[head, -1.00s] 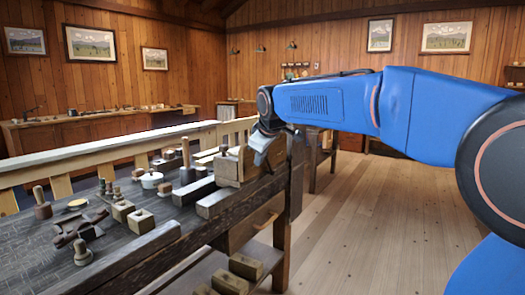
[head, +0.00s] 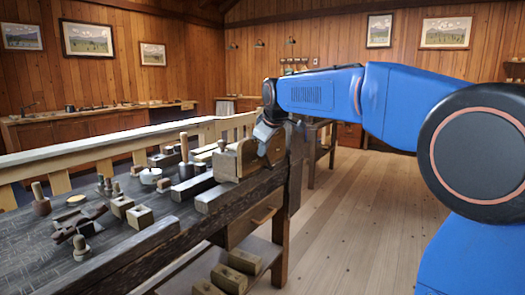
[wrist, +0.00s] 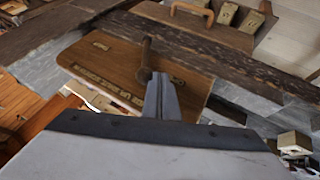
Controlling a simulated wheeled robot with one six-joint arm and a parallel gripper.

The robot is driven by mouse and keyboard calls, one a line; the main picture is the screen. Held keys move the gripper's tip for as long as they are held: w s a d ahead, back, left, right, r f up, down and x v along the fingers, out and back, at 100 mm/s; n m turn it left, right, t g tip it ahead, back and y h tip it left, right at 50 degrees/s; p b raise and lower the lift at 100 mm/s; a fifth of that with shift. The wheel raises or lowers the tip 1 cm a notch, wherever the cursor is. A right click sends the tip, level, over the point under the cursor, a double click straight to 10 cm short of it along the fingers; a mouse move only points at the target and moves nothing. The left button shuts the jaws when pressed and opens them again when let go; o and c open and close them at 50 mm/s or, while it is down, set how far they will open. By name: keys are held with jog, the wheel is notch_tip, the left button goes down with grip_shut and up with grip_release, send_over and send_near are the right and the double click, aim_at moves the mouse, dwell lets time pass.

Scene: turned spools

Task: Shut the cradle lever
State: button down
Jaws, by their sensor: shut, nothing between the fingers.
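The cradle (head: 226,166) is a light wooden block-like fixture at the far right end of the dark workbench. A brown lever (wrist: 146,58) with a rounded end stands up from that face. My gripper (head: 262,134) is at the right side of the cradle in the head view. In the wrist view my gripper (wrist: 160,78) is shut and empty, its tips just beside the lever's lower end. I cannot tell whether they touch it.
The workbench (head: 60,262) holds wooden blocks, spools and an upright peg (head: 184,148) left of the cradle. A pale rail (head: 110,150) runs behind. More blocks (head: 230,278) lie on the lower shelf. The floor at right is open.

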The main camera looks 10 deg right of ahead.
jog(key=w+d+r+m+g+y, duration=0.2)
jog(key=w+d+g+y, duration=0.2)
jog(key=w+d, duration=0.5)
jog(key=shift+w+d+g+y, duration=0.4)
jog(key=shift+d+g, duration=0.05)
jog(key=shift+g, duration=0.05)
dwell(0.3)
dwell(0.5)
jog(key=v, duration=1.2)
jog(key=shift+r, duration=0.3)
